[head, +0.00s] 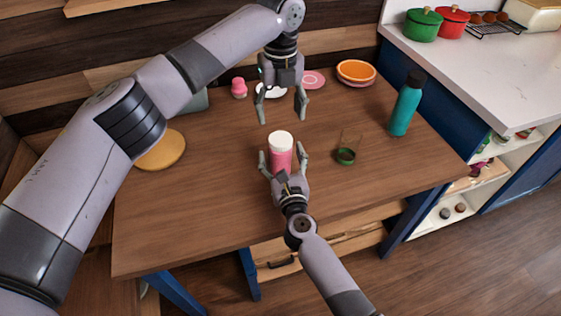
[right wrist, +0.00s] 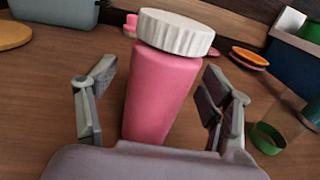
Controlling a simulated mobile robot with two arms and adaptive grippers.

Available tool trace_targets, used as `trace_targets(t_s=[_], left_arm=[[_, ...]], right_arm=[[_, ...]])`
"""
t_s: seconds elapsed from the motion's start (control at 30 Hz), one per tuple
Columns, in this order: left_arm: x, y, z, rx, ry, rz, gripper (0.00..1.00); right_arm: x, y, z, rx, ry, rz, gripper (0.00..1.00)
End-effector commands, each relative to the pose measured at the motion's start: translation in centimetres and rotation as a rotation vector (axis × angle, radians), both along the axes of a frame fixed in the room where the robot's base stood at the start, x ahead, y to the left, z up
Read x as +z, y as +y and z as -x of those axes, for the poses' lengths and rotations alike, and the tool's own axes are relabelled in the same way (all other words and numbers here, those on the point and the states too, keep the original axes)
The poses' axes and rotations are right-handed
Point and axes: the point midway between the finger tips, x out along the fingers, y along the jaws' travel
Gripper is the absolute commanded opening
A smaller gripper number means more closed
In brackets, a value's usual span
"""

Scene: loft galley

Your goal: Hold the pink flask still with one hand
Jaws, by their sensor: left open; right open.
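The pink flask (head: 281,152) with a white lid stands upright on the wooden table. My right gripper (head: 282,160) is at the flask from the front, open, with one finger on each side. In the right wrist view the pink flask (right wrist: 162,92) stands between the open fingers of my right gripper (right wrist: 160,105), with a gap on both sides. The ribbed white lid is on top. My left gripper (head: 283,112) is open and empty, pointing down above the table behind the flask.
A green-based clear glass (head: 345,156) stands right of the flask, and a teal bottle (head: 405,105) farther right. Orange bowls (head: 356,71), a pink plate (head: 312,79) and a small pink object (head: 239,88) are at the back. A round wooden board (head: 162,150) lies left. The front table area is clear.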

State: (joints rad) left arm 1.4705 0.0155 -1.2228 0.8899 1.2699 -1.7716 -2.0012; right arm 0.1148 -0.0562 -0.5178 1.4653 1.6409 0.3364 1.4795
Motion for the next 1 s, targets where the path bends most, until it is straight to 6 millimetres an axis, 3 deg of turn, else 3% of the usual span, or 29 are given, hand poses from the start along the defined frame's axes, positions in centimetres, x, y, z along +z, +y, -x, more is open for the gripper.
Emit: trace_targets(t_s=[0.17,0.47,1.0], left_arm=[[0.0,0.0,0.0,0.0,0.0,0.0,0.65],[0.0,0.0,0.0,0.0,0.0,0.0,0.65],[0.0,0.0,0.0,0.0,0.0,0.0,0.65]], right_arm=[[0.03,0.22,-1.12,0.0,0.0,0.001,0.74],[0.02,0.22,-1.25,-0.001,0.0,0.0,0.73],[0.02,0.21,-1.22,-0.001,0.0,0.0,0.37]])
